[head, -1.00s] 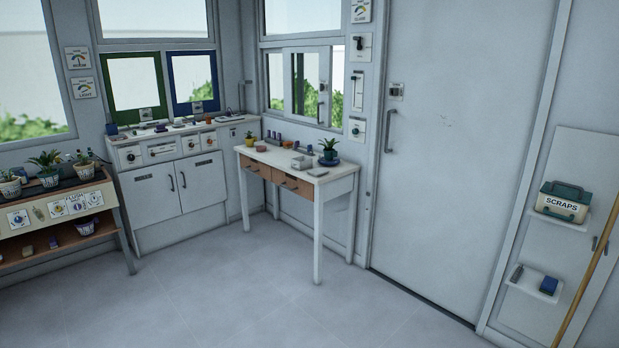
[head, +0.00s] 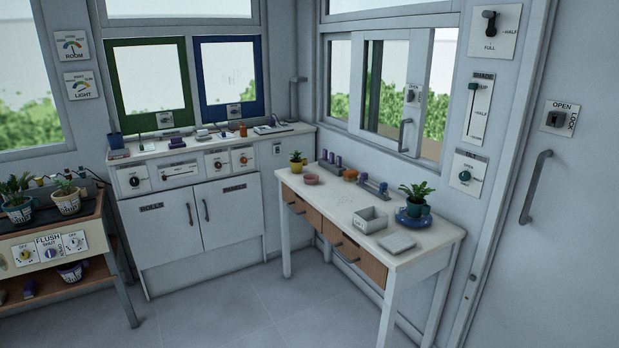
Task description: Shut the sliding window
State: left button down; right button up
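The sliding window (head: 418,65) is in the right-hand wall, above the white table, in the head view. Its sliding pane stands near the middle of the frame, with a vertical pull handle (head: 404,135) and a small latch plate marked OPEN (head: 412,95) on its right stile. Bushes show on both sides of this stile. A strip to the right of the stile shows outside; I cannot tell if glass fills it. Neither of my grippers is in view.
The white table (head: 443,243) stands below the window, bearing a potted palm (head: 416,197), a grey box (head: 370,220) and small items. Wall controls (head: 478,108) and a door with a handle (head: 535,187) are to the right. The floor in front is clear.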

aim_at(420, 44)
jog(key=i+j+u, duration=0.25)
jog(key=i, duration=0.7)
jog(key=i+u, duration=0.25)
jog(key=i, duration=0.7)
jog(key=i+l+z, duration=0.15)
jog(key=i+z, duration=0.25)
jog(key=i+l+z, duration=0.1)
jog(key=i+z, duration=0.15)
jog(key=z, duration=0.2)
jog(key=i+z, duration=0.4)
jog(key=i+j+z, duration=0.2)
jog(key=z, duration=0.2)
jog(key=i+z, duration=0.25)
jog(key=i+j, duration=0.05)
jog(key=i, duration=0.05)
